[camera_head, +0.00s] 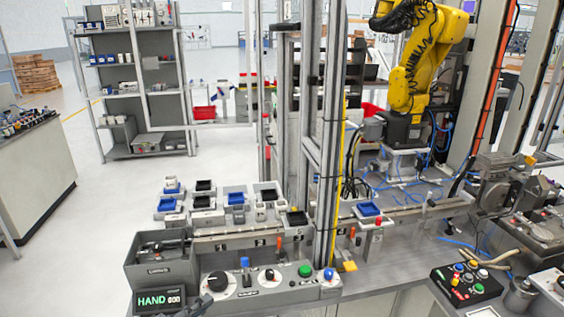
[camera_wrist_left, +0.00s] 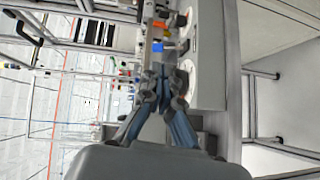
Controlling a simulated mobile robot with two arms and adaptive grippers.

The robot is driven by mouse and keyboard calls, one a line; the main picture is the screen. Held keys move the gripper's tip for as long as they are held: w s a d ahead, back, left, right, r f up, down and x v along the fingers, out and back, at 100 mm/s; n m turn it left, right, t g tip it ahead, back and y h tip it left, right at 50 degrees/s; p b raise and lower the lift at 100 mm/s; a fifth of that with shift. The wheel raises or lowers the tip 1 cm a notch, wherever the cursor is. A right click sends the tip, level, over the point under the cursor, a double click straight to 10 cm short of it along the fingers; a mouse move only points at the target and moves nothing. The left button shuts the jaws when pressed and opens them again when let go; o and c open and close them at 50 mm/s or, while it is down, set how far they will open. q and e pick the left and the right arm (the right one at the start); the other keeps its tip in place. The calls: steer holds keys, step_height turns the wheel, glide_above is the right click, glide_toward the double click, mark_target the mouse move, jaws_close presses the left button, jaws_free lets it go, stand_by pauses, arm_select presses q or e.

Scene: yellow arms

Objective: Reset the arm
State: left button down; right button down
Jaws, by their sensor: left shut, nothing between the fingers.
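My left gripper (camera_wrist_left: 164,84) shows in the left wrist view, its two fingers brought together with nothing between them. Beyond the fingers lies the grey control panel with round dials (camera_wrist_left: 207,50). In the head view a small dark part, which seems to be my left gripper (camera_head: 216,282), shows low at the front of the control panel (camera_head: 262,287). Whether it touches the panel I cannot tell. My right gripper is in neither view.
A grey box (camera_head: 160,270) and a HAND display (camera_head: 159,301) stand left of the panel. Small blue and black bins (camera_head: 236,198) sit behind it. Upright metal posts (camera_head: 327,130) and a yellow robot arm (camera_head: 418,60) stand further back. Open floor (camera_head: 105,215) lies to the left.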

arm_select(q)
steer(key=s+d+f+m+g+y, duration=0.35)
steer(key=s+d+f+m, duration=0.4)
steer(key=s, duration=0.25)
steer(key=s+a+f+m+g+y, duration=0.2)
steer(key=s+a+m+g, duration=0.15)
steer(key=s, duration=0.55)
steer(key=s+a+f+m+g+y, duration=0.1)
steer(key=s+a+m+g+y, duration=0.2)
steer(key=s, duration=0.5)
step_height(320, 180, down, 27)
steer(key=s+g, duration=0.1)
steer(key=g, duration=0.1)
steer(key=s+a+f+g, duration=0.1)
steer(key=s+a+f, duration=0.1)
steer(key=s+f, duration=1.4)
steer(key=shift+s+a+n+g, duration=0.2)
steer(key=shift+s+n+g, duration=0.1)
steer(key=shift+s, duration=0.15)
